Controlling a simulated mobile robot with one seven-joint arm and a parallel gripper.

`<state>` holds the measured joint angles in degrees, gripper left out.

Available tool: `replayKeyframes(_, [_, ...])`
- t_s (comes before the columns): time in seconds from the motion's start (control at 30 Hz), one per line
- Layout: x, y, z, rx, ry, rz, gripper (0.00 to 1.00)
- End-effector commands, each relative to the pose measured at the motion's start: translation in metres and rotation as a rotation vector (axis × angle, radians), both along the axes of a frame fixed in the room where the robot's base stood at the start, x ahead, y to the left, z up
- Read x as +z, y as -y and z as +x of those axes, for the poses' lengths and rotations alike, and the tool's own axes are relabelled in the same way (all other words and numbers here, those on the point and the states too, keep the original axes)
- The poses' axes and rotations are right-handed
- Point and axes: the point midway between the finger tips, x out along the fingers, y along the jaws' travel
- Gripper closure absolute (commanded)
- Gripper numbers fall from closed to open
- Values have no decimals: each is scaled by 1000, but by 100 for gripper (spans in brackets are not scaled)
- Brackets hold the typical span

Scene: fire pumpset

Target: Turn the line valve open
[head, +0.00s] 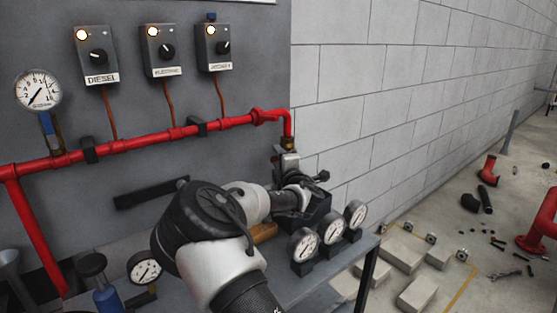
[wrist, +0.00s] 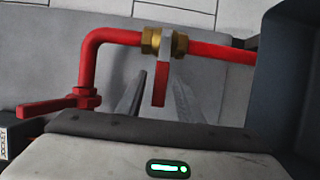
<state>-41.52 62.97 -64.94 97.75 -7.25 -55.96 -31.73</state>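The line valve shows in the wrist view as a brass body (wrist: 163,42) on a red pipe. Its red lever handle (wrist: 160,85) points down in that picture. My gripper (wrist: 160,92) is open, with its two grey fingers apart on either side of the handle. Gaps show on both sides, so the fingers do not seem to touch it. In the head view, brass (head: 288,143) shows at the lower end of the red pipe, beside the wall corner. My arm hides most of the area below it, and the handle cannot be made out there.
A second red lever (wrist: 55,103) is at the left in the wrist view. In the head view, several gauges (head: 304,244) stand on the bench beside my arm. Three switch boxes (head: 163,50) are on the panel. Blocks (head: 418,293) and loose parts lie on the floor at right.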

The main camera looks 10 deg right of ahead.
Motion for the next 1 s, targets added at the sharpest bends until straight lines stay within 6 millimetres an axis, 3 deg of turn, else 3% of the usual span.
replayKeyframes(0.13, [0,0,0,0,0,0,66])
replayKeyframes(0.33, [0,0,0,0,0,0,98])
replayKeyframes(0.37, [0,0,0,0,0,0,100])
replayKeyframes(0.67, [2,1,0,-1,-3,7,100])
replayKeyframes(1.0, [21,2,0,-2,-71,132,100])
